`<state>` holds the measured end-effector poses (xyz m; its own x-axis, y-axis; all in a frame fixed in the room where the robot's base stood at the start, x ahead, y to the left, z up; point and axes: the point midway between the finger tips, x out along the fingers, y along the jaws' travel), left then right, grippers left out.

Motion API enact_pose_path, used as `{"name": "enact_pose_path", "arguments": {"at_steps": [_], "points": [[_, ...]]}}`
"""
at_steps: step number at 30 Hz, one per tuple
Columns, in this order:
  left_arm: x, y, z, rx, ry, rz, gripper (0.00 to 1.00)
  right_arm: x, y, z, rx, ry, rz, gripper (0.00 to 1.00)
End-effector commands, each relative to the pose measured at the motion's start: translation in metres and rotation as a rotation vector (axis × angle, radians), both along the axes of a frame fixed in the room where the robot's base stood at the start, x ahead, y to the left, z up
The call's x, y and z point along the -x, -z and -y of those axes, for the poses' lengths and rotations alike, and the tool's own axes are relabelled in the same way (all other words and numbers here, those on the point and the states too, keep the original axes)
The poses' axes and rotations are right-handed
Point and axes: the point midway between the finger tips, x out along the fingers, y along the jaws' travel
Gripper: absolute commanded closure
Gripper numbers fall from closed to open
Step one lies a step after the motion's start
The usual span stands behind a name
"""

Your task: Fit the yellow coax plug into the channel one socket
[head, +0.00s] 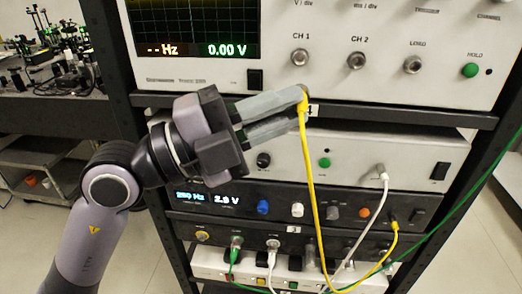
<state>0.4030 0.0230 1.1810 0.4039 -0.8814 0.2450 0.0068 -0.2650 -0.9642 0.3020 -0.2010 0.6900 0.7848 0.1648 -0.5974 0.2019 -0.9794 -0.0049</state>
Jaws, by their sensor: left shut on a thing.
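My left gripper (296,107) is shut on the yellow coax plug (302,101) in front of the rack, just below the oscilloscope. The plug's far end is partly hidden by the fingers. Its yellow cable (312,190) hangs down and loops back up to a connector at the right of the dark lower unit. The channel one socket (300,58) is a round metal connector under the CH 1 label on the oscilloscope front. It is empty and lies above the gripper, apart from the plug. My right gripper is not in view.
The CH 2 socket (357,61) and LOAD socket (413,65) sit to the right. A shelf edge (430,119) runs under the oscilloscope. A white cable (384,178) and a green cable (460,196) hang at the right.

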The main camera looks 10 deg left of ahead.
Motion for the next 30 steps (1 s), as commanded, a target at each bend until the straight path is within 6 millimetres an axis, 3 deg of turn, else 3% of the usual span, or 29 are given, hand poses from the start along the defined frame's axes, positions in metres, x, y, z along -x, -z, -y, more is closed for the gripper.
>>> {"name": "enact_pose_path", "arguments": {"at_steps": [1, 5, 16, 21, 30], "points": [[0.004, -0.011, 0.000, 0.022, 0.009, 0.002, 1.00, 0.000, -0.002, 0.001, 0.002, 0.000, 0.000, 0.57], [0.009, -0.022, 0.001, 0.048, 0.023, 0.001, 1.00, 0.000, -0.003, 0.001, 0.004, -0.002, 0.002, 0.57], [0.010, -0.023, 0.000, 0.049, 0.024, 0.000, 1.00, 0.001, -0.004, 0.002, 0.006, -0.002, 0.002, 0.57], [0.010, -0.025, 0.000, 0.050, 0.026, -0.003, 1.00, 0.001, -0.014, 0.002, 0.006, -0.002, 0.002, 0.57], [-0.019, -0.022, 0.000, 0.049, 0.024, 0.000, 1.00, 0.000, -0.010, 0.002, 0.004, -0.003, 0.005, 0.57]]}}
